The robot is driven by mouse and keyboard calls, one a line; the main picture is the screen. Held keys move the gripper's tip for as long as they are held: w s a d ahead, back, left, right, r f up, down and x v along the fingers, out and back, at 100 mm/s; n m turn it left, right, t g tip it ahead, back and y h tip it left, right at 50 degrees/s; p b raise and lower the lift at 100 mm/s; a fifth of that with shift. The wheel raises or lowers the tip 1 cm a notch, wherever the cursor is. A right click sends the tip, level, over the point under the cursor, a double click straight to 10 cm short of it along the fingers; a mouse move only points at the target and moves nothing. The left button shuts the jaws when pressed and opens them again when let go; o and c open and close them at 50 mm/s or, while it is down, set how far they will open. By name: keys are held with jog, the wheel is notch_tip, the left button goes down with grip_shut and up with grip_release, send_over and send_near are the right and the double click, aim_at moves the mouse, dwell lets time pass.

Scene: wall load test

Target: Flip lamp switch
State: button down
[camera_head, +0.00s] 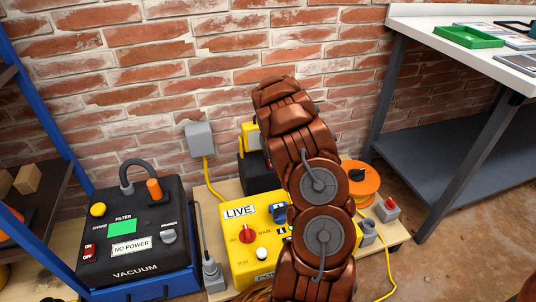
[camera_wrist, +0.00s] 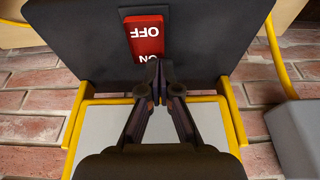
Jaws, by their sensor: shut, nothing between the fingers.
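The lamp switch (camera_wrist: 145,36) is a red rocker in the wrist view, set in a dark panel (camera_wrist: 215,35). Its white OFF and ON lettering appears upside down, with ON at the lower end in the picture. Which end is pressed in, I cannot tell. My gripper (camera_wrist: 160,68) is shut and empty, its fingertips at the ON end of the switch. Whether they touch it is unclear. In the head view, the lamp's yellow frame (camera_head: 249,134) and black base (camera_head: 250,176) stand against the wall, partly behind my brown arm. My arm hides the switch and gripper there.
A yellow LIVE power box (camera_head: 240,262) with a red knob stands in front of the lamp. A black vacuum unit (camera_head: 130,274) is at left, a grey wall box (camera_head: 200,140) above. An orange cable reel (camera_head: 362,188) and a grey workbench (camera_head: 470,140) are at right.

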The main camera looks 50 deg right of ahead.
aim_at(269, 162)
jog(key=shift+w+d+p, duration=0.1)
jog(key=shift+w+p, duration=0.1)
jog(key=shift+p, duration=1)
jog(key=shift+d+f, duration=0.1)
jog(key=shift+f, duration=0.2)
jog(key=shift+s+r, duration=0.15)
jog(key=shift+s, duration=0.05)
jog(key=shift+s+a+r+p, duration=0.15)
jog(key=shift+s+a+p, duration=0.15)
jog(key=shift+s+a, duration=0.15)
jog(key=shift+r, duration=0.1)
notch_tip(269, 162, up, 14)
jog(key=p, duration=0.5)
jog(key=shift+s+a, duration=0.1)
